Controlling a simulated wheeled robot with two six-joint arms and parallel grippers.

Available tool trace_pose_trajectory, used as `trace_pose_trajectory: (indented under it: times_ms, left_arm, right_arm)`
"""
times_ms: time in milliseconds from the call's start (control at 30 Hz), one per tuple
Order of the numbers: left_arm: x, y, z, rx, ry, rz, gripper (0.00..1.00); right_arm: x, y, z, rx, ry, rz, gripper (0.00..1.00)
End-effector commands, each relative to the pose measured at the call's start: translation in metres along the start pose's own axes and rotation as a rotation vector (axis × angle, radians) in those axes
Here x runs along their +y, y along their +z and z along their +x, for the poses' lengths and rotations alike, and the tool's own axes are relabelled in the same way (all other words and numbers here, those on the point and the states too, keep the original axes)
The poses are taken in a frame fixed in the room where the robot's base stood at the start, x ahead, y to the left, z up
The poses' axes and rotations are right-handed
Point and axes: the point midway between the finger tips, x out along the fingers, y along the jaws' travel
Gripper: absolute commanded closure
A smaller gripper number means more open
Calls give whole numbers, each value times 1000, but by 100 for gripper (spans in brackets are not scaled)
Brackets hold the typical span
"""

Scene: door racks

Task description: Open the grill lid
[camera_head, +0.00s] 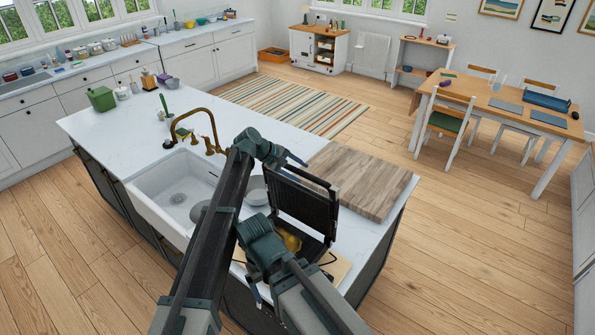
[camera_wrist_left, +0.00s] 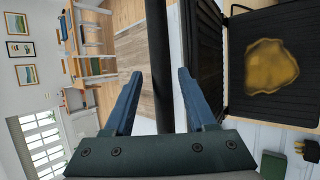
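The black grill stands on the island counter with its lid (camera_head: 303,205) raised steeply. In the left wrist view the lid's ribbed inner plate (camera_wrist_left: 203,60) faces the lower plate (camera_wrist_left: 250,107), which carries a yellow-brown piece of food (camera_wrist_left: 271,66). My left gripper (camera_head: 296,166) is at the lid's upper edge. In the left wrist view its fingers (camera_wrist_left: 160,73) are spread, with the dark handle bar (camera_wrist_left: 158,25) running between them and a gap on both sides. My right arm (camera_head: 262,245) is folded in front of the grill; its fingertips are not clear.
A wooden board (camera_head: 362,180) lies on the counter right of the grill. A white sink (camera_head: 180,190) with a brass tap (camera_head: 207,130) is to the left. A plate (camera_head: 257,190) stands between sink and grill.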

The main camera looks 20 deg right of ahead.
Motion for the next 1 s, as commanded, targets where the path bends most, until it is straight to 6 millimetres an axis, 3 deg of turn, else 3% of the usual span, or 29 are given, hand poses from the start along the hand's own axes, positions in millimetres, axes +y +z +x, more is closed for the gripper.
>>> trace_pose_trajectory:
  times_ms: [267,400,800,1000]
  left_arm:
    - [1,0,-2,1,2,-1,43]
    - [2,1,-15,1,1,-1,43]
    - [-53,-24,-70,2,2,-3,43]
    - [-70,-31,-90,0,2,-2,43]
  right_arm:
    - [0,0,-1,0,0,0,9]
    - [1,1,-12,0,0,4,9]
    - [1,1,-8,0,-1,5,9]
    - [1,1,-8,0,-1,5,9]
